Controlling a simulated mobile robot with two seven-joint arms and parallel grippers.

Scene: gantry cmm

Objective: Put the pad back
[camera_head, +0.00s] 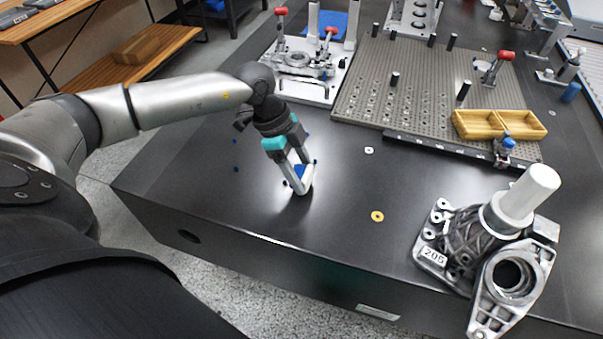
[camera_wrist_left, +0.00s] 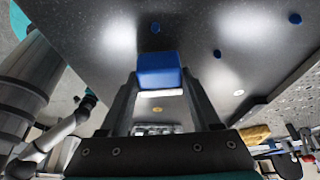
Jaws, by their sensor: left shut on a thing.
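My left gripper (camera_head: 301,187) is shut on a small blue pad (camera_head: 299,171), low over the black table on its left part. In the left wrist view the blue pad (camera_wrist_left: 159,70) sits between the fingertips, with a pale strip along its lower edge. I cannot tell whether the pad touches the tabletop. My right gripper is not in view.
A metal casting (camera_head: 455,245) with a white cylinder (camera_head: 528,192) stands at the right front. A grey perforated plate (camera_head: 425,75) with a yellow tray (camera_head: 480,124) and a clamp fixture (camera_head: 300,65) lie behind. A white ring (camera_head: 369,150) and a yellow ring (camera_head: 377,216) lie on clear table (camera_head: 330,240).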

